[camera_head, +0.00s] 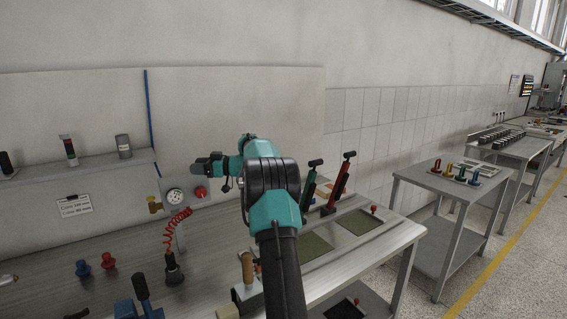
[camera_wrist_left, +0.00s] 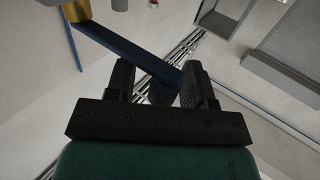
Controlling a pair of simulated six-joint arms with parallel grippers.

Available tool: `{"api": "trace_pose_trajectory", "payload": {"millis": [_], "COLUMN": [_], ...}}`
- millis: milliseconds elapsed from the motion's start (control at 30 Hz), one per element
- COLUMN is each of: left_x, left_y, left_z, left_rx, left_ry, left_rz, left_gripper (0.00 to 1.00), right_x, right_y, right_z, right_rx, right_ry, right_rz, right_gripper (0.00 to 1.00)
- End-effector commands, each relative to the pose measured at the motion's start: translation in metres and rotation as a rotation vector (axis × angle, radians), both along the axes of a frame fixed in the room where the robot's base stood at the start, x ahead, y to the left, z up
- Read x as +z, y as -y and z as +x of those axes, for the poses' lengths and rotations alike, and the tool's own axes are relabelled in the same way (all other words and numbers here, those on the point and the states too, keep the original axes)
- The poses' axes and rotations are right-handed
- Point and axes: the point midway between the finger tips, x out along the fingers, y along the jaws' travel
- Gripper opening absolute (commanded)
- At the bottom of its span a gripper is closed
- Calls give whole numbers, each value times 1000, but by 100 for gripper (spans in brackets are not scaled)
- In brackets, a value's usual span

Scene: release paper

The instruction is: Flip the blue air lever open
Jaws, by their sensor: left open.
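The blue lever (camera_wrist_left: 125,48) shows in the left wrist view. It runs from a brass fitting (camera_wrist_left: 77,9) at the upper left down to the space between my left fingers. My left gripper (camera_wrist_left: 160,78) is open, with one finger on either side of the lever's end; I cannot tell whether either touches it. In the head view my left gripper (camera_head: 203,165) is just above the gauge panel, right of the brass valve (camera_head: 154,204). The lever is not clear in that view. My right gripper is not in view.
A pressure gauge (camera_head: 175,196) and a red knob (camera_head: 200,192) sit below my left gripper. A red coiled hose (camera_head: 172,232) hangs nearby. A blue pipe (camera_head: 149,110) runs down the wall. Green (camera_head: 309,185) and red (camera_head: 340,182) lever tools stand to the right.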

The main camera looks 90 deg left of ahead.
Motion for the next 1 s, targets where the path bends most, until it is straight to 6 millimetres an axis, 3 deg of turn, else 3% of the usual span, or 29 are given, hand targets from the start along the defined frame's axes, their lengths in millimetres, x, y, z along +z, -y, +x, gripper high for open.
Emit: {"api": "trace_pose_trajectory", "payload": {"millis": [367,1000], "left_x": [0,-1], "left_y": [0,8], "left_z": [12,128], "left_rx": [-1,-3], "left_ry": [1,1], "left_rz": [-1,-1], "left_gripper": [48,48], "right_x": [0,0], "right_y": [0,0], "right_z": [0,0], "right_rx": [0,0], "right_ry": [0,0], "right_rz": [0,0], "right_gripper": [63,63]}}
